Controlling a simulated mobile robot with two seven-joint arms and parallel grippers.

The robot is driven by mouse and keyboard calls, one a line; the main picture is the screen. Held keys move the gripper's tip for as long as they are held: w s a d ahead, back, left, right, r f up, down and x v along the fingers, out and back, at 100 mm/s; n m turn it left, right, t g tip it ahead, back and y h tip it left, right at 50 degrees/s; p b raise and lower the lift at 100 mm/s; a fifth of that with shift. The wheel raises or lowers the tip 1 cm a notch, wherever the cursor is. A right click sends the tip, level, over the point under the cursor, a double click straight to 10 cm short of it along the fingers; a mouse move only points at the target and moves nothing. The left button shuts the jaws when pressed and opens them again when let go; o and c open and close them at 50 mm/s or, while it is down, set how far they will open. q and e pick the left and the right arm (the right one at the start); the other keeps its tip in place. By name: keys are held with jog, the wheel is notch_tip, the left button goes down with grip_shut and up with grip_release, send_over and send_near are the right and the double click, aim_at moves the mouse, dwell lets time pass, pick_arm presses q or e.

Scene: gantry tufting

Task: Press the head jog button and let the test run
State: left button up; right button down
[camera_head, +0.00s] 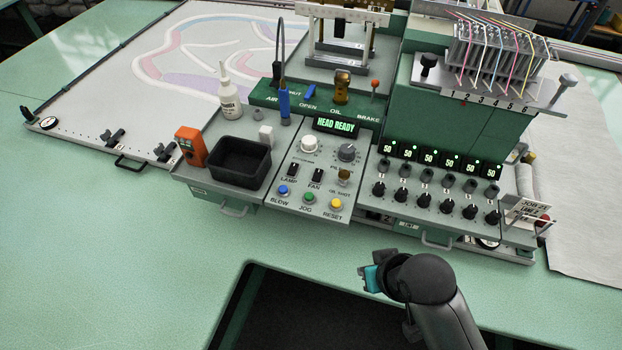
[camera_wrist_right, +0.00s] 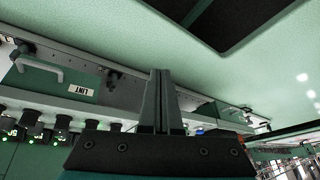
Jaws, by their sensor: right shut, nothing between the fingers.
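The green JOG button (camera_head: 309,197) sits in the front row of the grey control panel, between the blue BLOW button (camera_head: 283,190) and the yellow RESET button (camera_head: 336,203). The display (camera_head: 336,126) above reads HEAD READY in green. My right gripper (camera_head: 364,275) is below and to the right of the panel, over the green table's front part, apart from the buttons. In the wrist view its two fingers (camera_wrist_right: 161,75) are together and hold nothing. My left gripper is not in view.
Knobs (camera_head: 348,152) and LAMP and FAN switches stand behind the buttons. A black bin (camera_head: 240,160), an orange device (camera_head: 190,147) and a white bottle (camera_head: 229,98) are at left. Several dials (camera_head: 435,197) line the right. Green table (camera_head: 120,255) is clear in front.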

jog(key=w+a+r+t+y+p, duration=0.1)
jog(key=w+a+r+y+p, duration=0.25)
jog(key=w+a+r, duration=0.65)
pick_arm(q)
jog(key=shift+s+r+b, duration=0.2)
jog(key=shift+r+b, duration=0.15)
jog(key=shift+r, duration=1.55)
pick_arm(e)
jog(key=w+r+m+y, duration=0.1)
jog(key=w+r, duration=0.2)
jog(key=w, duration=0.3)
jog(key=shift+w+a+r+t, duration=0.15)
jog(key=shift+r+t, duration=0.15)
jog(key=shift+r, duration=0.05)
jog(key=shift+y, duration=0.25)
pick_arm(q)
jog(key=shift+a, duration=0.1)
pick_arm(e)
jog(key=shift+f, duration=0.1)
